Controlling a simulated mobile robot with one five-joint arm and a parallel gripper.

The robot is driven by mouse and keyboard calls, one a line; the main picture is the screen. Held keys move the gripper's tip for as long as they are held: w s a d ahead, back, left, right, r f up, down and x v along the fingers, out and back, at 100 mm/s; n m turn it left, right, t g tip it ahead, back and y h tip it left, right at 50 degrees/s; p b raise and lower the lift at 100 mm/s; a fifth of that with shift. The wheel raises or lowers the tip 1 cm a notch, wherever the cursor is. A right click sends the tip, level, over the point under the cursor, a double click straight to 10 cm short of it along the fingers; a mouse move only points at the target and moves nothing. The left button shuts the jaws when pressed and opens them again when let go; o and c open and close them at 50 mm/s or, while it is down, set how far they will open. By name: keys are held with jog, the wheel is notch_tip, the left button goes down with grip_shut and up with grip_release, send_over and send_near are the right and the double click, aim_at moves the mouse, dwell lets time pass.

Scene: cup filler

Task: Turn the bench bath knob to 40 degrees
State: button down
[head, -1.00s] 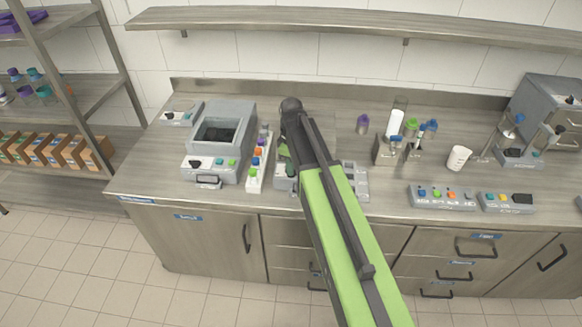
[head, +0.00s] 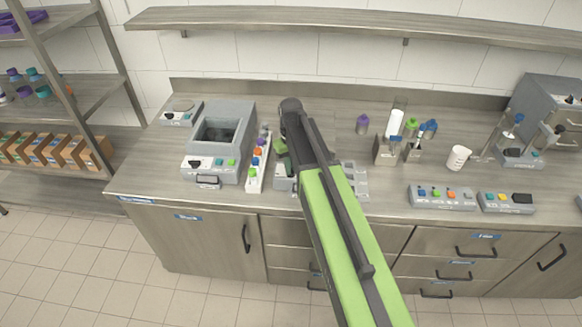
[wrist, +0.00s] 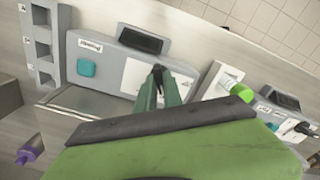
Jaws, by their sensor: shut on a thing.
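The bench bath's grey front panel (wrist: 113,65) fills the middle of the wrist view. It carries a black display (wrist: 144,40), a teal button (wrist: 87,67) and a white dial plate (wrist: 137,77). My gripper (wrist: 159,84) has its dark green fingers close together over the dial plate, shut on the dark knob (wrist: 158,69). The fingers hide most of the knob and part of the scale, so I cannot read the angle. In the head view my arm covers most of the bath (head: 282,184), and the fingertips are hidden.
A narrow strip with coloured caps (head: 254,178) stands close left of the bath, and a grey open-topped device (head: 232,110) is beyond it. A compartmented grey tray (head: 361,190) is to the right. A white cup (head: 458,158) and button boxes (head: 441,202) are farther right.

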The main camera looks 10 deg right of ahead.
dwell(0.4)
jog(key=c, duration=1.5)
grip_release()
notch_tip(320, 180, up, 18)
jog(key=p, duration=1.7)
jog(key=shift+f, duration=0.25)
